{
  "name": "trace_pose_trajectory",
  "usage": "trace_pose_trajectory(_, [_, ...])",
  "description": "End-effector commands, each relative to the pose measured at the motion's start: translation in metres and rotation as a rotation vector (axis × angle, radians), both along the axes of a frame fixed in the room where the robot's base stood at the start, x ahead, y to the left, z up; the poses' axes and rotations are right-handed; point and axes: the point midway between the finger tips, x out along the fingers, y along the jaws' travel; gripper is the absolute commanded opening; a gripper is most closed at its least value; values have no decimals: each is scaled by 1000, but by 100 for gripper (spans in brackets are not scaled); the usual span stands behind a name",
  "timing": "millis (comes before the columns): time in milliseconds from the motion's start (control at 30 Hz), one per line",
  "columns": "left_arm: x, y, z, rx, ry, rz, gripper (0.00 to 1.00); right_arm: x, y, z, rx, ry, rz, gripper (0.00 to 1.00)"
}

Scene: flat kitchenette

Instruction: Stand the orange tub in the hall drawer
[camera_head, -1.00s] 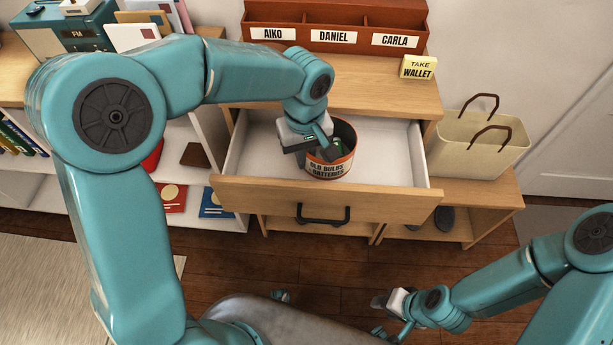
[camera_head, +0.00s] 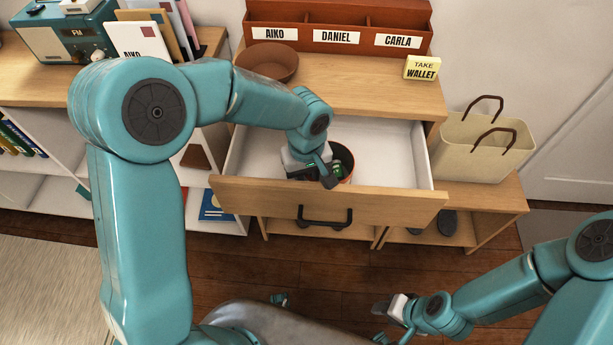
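The orange tub (camera_head: 346,163) is inside the open hall drawer (camera_head: 392,155), near its front left. Only part of its dark inside and its rim shows; my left gripper and the drawer front hide the rest, including its label. I cannot see whether its base touches the drawer floor. My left gripper (camera_head: 320,173) reaches down from the left and is at the tub's near left rim, apparently still shut on its wall. My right gripper (camera_head: 384,310) is low at the front, away from the drawer, and appears empty; its fingers are too small to read.
The drawer's right side is bare. A brown bowl (camera_head: 268,62), an organizer with name labels (camera_head: 340,22) and a yellow note (camera_head: 421,68) are on the cabinet top. A cream bag (camera_head: 482,148) stands on the low bench at right. Shelves with a radio (camera_head: 70,38) are at left.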

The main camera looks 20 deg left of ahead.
Motion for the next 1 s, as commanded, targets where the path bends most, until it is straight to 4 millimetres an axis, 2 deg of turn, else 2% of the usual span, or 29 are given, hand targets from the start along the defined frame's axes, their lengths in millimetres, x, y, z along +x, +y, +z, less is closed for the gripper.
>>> trace_pose_trajectory(300, [0,0,1,0,0,0,33,0,0,2,0,0,0,43])
trace_pose_trajectory(433, [1,0,12,0,-2,0,33,0,0,6,0,-1,0,43])
trace_pose_trajectory(800, [1,0,95,0,-4,0,33,0,0,19,0,0,0,43])
trace_pose_trajectory(1000, [0,0,120,1,-1,1,33,0,0,22,0,0,0,43])
